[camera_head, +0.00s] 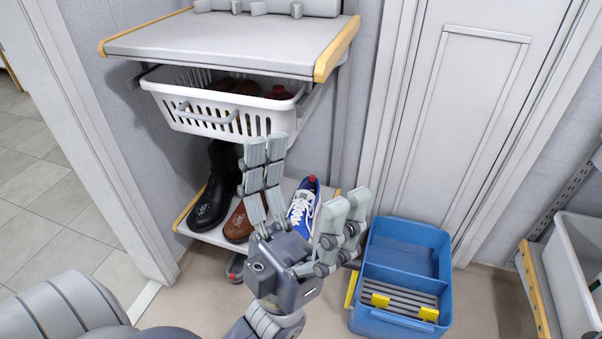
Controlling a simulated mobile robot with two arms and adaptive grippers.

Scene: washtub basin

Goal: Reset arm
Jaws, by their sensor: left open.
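My left gripper (295,195) is open and empty, its fingers spread and pointing up in front of the shoe shelf. Its arm comes in from the lower left. In the picture it covers part of the brown shoe and the lower shelf; I cannot tell how far off it is. My right gripper is not in view.
A white basket (205,118) hangs under the upper shelf (215,42). Below are a black boot (215,190), a brown shoe (238,222) and a blue shoe (303,207). A blue tub (405,246) stands on the floor. A grey bin (575,265) is at right.

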